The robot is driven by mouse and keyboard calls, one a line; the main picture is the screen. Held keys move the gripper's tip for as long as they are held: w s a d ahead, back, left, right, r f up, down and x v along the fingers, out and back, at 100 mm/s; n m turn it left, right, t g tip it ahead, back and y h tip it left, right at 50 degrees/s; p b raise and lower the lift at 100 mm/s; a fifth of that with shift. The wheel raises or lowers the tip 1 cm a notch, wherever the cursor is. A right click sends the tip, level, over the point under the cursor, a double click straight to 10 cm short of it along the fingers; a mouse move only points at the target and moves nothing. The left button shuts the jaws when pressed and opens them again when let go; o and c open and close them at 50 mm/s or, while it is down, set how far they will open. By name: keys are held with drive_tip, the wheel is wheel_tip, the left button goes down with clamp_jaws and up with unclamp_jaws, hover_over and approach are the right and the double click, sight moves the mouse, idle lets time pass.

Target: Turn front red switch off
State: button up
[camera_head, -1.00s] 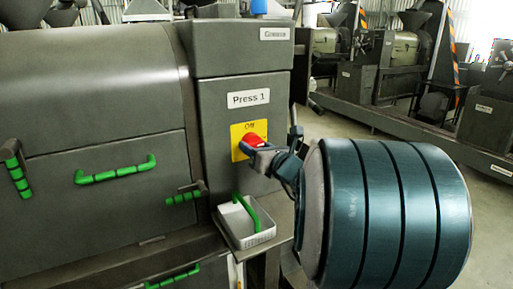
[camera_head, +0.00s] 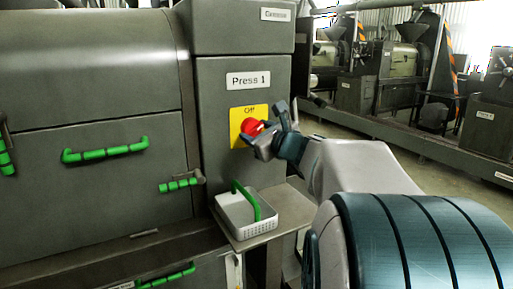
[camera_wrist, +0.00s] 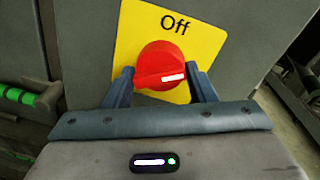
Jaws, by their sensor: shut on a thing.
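The red switch (camera_head: 252,128) is a round knob on a yellow plate (camera_head: 237,130) marked "Off", on the grey cabinet labelled "Press 1". In the wrist view the red switch (camera_wrist: 160,66) shows a ridge with a white mark lying nearly level, its marked end towards the right. The word "Off" is above the knob on the yellow plate (camera_wrist: 208,50). My gripper (camera_head: 266,130) is at the knob. In the wrist view my gripper (camera_wrist: 162,84) has one finger on each side of the knob, shut on it. The fingertips are partly hidden beside the knob.
A white basket (camera_head: 236,217) with a green handle stands on a small shelf below the switch. Green handles (camera_head: 105,150) stick out from the press at left. More presses (camera_head: 395,75) stand behind at right, with open floor before them.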

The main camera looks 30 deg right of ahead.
drive_tip(key=n+b, duration=0.6)
drive_tip(key=b, duration=0.1)
drive_tip(key=shift+d+h, duration=0.15)
drive_tip(key=shift+h, duration=0.15)
drive_tip(key=n+b, duration=0.2)
drive_tip(key=b, duration=0.1)
drive_tip(key=shift+r+n+h, duration=0.15)
drive_tip(key=shift+n+h, duration=0.15)
drive_tip(key=shift+n, duration=0.1)
drive_tip(key=shift+r+n+b, duration=0.2)
drive_tip(key=shift+n+b, duration=0.6)
drive_tip(key=shift+s+r, duration=0.1)
drive_tip(key=o, duration=0.9)
drive_tip(key=shift+f, duration=0.2)
